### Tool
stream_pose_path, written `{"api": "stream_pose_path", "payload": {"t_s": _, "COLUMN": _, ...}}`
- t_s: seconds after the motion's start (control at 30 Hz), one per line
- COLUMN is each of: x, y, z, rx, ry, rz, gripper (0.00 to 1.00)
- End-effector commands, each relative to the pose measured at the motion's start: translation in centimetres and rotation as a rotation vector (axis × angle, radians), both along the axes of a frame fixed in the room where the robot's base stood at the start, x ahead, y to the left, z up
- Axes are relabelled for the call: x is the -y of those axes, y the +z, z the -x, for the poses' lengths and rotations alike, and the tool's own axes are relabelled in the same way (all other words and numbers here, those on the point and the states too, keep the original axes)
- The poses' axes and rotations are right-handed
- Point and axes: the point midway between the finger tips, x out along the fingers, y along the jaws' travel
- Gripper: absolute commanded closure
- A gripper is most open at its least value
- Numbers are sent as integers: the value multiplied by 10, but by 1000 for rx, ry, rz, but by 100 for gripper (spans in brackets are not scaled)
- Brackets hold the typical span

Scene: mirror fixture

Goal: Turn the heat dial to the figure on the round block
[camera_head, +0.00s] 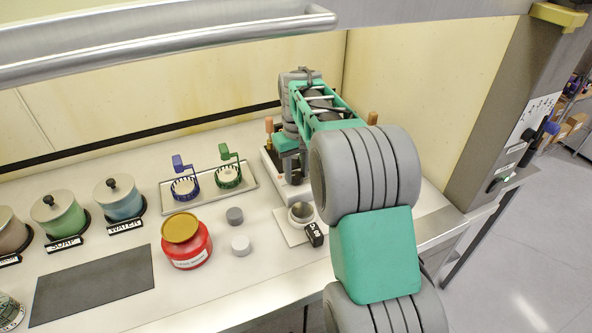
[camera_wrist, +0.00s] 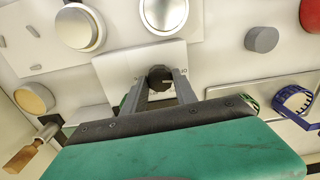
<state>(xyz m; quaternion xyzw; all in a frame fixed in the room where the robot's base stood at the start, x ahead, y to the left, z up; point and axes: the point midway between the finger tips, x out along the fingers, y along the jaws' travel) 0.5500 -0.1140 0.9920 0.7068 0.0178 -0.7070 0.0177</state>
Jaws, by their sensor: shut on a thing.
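The heat dial (camera_wrist: 160,77) is a small black knob on the front of a white unit (camera_wrist: 115,67) in the wrist view. My gripper (camera_wrist: 161,82) is shut on the dial, with one finger on each side. The grey one also shows in the wrist view (camera_wrist: 262,40). I cannot read a figure on either block.
A red jar (camera_head: 188,247) stands left of the blocks. A tray (camera_head: 207,202) with blue and green baskets lies behind them. Lidded pots (camera_head: 120,199) and a dark mat (camera_head: 92,286) are at left. A metal bar (camera_head: 170,47) crosses above.

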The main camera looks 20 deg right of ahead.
Motion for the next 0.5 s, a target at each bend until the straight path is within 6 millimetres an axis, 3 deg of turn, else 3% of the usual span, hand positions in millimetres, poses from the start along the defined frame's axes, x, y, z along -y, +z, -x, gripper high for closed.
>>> {"api": "stream_pose_path", "payload": {"t_s": 0.5, "x": 0, "y": 1, "z": 0, "rx": 0, "ry": -463, "rz": 0, "gripper": 100}}
